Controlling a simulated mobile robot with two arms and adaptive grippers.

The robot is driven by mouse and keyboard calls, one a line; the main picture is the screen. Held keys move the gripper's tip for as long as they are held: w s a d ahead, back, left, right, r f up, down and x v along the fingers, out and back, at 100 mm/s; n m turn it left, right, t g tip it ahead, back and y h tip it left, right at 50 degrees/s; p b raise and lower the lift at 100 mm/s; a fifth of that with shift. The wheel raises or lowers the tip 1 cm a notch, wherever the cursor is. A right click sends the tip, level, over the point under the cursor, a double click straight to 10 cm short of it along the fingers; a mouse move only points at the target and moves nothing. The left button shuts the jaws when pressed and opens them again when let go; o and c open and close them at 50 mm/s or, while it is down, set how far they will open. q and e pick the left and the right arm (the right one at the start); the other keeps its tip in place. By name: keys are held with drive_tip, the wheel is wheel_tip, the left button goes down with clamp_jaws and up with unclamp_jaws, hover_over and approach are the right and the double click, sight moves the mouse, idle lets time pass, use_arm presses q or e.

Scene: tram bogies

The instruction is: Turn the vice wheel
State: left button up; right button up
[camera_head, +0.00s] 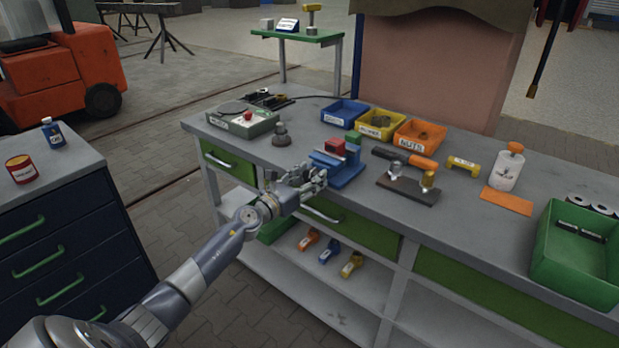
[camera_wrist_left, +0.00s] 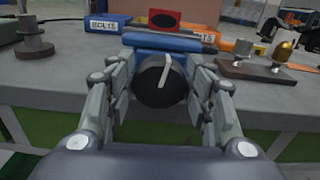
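The vice (camera_head: 341,169) is blue with a red block and a green block on top and sits near the front edge of the workbench. Its wheel, a dark round disc with a pale bar mark (camera_wrist_left: 162,80), faces me in the left wrist view; the mark leans slightly off vertical. In the head view my gripper hides the wheel. My left gripper (camera_head: 312,178) is at the vice's front end. In the left wrist view its fingers (camera_wrist_left: 161,82) are spread, one on each side of the wheel, seemingly without closing on it. My right gripper is out of view.
Blue, yellow and orange bins (camera_head: 380,124) stand behind the vice. A brown plate with two knobs (camera_head: 408,189) lies right of it, a grey stepped cylinder (camera_head: 281,137) left. A green crate (camera_head: 577,252) stands far right. A drawer cabinet (camera_head: 62,215) is at left.

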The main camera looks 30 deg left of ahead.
use_arm(q)
drive_tip(key=c, duration=0.3)
drive_tip(key=shift+c, duration=0.2)
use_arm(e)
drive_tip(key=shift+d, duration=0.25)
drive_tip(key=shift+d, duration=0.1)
use_arm(q)
drive_tip(key=shift+n, duration=0.3)
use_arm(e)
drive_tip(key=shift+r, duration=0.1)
